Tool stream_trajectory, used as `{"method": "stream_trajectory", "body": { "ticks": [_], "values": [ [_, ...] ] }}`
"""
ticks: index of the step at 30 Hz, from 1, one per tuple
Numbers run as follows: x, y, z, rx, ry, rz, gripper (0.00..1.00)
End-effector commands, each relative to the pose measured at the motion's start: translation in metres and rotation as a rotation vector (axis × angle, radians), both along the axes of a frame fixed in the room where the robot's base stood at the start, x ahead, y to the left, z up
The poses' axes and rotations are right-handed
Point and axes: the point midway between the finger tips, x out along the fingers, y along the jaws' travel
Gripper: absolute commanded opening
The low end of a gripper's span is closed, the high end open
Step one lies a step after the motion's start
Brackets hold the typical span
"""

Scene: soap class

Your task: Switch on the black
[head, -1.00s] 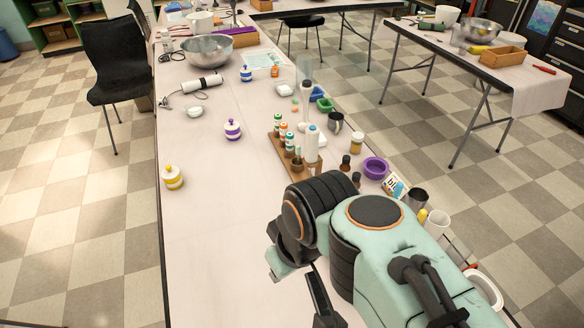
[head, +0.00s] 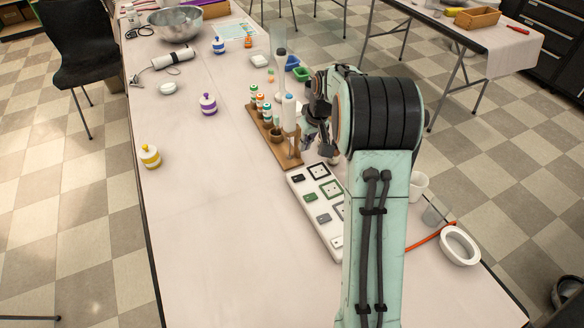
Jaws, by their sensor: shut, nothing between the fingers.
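A white power strip (head: 318,215) lies on the table in the head view, running from the wooden rack toward the near right. It has a row of sockets, with a row of coloured switches along its left side. The black switch (head: 297,178) is at the far end; a green switch (head: 310,197), a grey one (head: 323,218) and a pale one follow. I cannot tell whether any is on. My gripper (head: 314,143) is shut and empty, beyond and right of the strip's far end, beside the rack. My arm hides part of the strip's right side.
A wooden rack (head: 292,161) with small bottles stands just beyond the strip. A purple jar (head: 208,104) and a yellow jar (head: 150,156) stand to the left. A white cup (head: 418,185) and a white oval dish (head: 460,246) are at right. The table's near left is clear.

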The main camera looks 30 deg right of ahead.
Motion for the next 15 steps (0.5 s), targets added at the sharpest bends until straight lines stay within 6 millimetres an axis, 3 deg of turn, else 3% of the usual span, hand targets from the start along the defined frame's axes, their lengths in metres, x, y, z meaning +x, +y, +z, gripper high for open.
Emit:
{"method": "stream_trajectory", "body": {
  "ticks": [8,15],
  "values": [
    [0.000,0.001,-0.001,0.001,0.001,0.001,0.00],
    [0.008,0.002,-0.031,0.002,0.004,0.002,0.00]
  ]
}}
